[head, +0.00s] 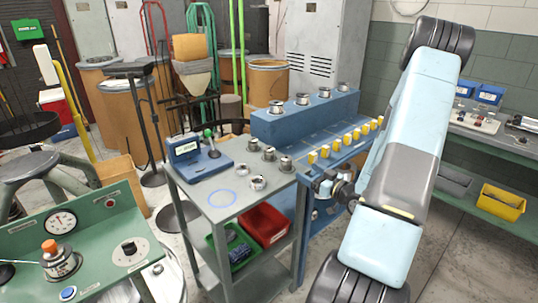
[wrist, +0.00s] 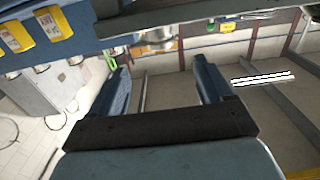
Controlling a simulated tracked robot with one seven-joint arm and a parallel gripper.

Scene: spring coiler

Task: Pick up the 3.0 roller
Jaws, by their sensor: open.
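Several metal rollers stand on the blue raised block (head: 300,122); one is the front roller (head: 277,107). More rollers, including one near the right edge (head: 286,164), stand on the grey cart top (head: 215,192). Yellow tags (head: 336,144) line the blue bench; they also show in the wrist view (wrist: 50,20). Their markings are too small to read, so I cannot tell which roller is the 3.0. My gripper (wrist: 162,80) is open, with nothing between its fingers. In the head view it is beside the blue bench's front, partly hidden by my arm.
A blue device with a display (head: 185,150) stands on the cart. Its lower shelf holds a green bin (head: 230,247) and a red bin (head: 264,225). A green panel (head: 100,235) is at the lower left. A workbench with a yellow bin (head: 501,203) is at the right. Floor is open at front right.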

